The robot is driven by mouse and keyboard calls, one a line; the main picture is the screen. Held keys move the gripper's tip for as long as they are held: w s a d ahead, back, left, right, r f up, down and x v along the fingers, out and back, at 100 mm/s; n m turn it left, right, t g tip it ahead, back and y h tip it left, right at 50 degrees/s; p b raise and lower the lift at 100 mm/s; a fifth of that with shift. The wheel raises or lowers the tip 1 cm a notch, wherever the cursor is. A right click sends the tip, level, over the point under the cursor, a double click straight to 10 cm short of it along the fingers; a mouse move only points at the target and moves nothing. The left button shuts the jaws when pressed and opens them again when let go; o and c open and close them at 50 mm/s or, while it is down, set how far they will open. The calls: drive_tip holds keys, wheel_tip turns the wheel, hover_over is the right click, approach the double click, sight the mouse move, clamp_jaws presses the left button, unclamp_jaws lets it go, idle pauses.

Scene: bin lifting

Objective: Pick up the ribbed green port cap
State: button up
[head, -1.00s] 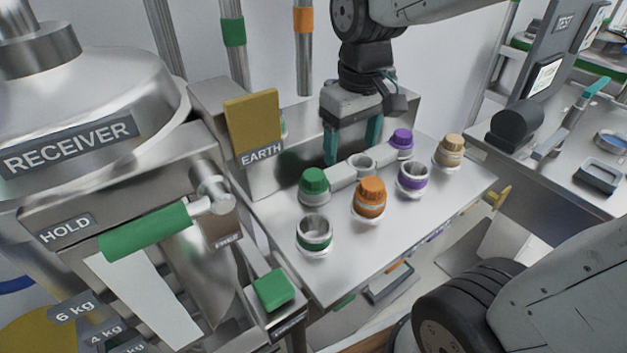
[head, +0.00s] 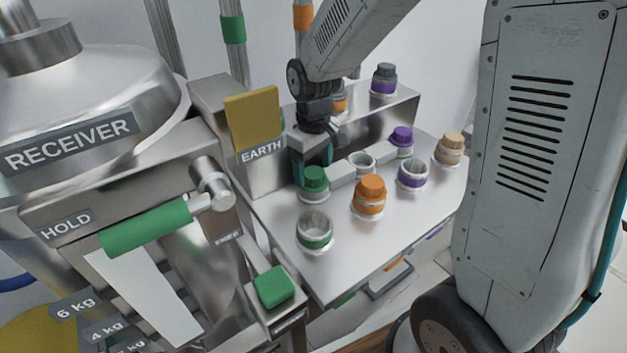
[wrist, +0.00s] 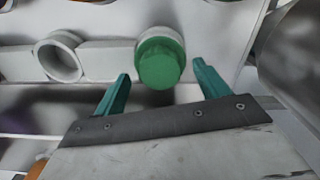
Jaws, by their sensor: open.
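The ribbed green port cap (head: 314,179) sits on a light grey port on the steel panel in the head view. In the wrist view the green cap (wrist: 159,63) lies just beyond the fingertips, roughly midway between them. My gripper (wrist: 161,77) is open and empty, with one teal finger to each side of the cap's line. Whether a finger touches the cap cannot be told.
An empty grey port (head: 362,163) is right of the cap. An orange cap (head: 371,188), a purple cap (head: 402,136), a tan cap (head: 450,146) and an open green-banded port (head: 314,233) stand nearby. The yellow EARTH plate (head: 252,117) rises close behind-left.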

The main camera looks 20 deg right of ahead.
sight(313, 172)
drive_tip(key=shift+f, duration=0.7)
drive_tip(key=c, duration=1.2)
drive_tip(key=shift+r, duration=0.1)
drive_tip(key=shift+c, duration=0.2)
wheel_tip(313, 172, up, 10)
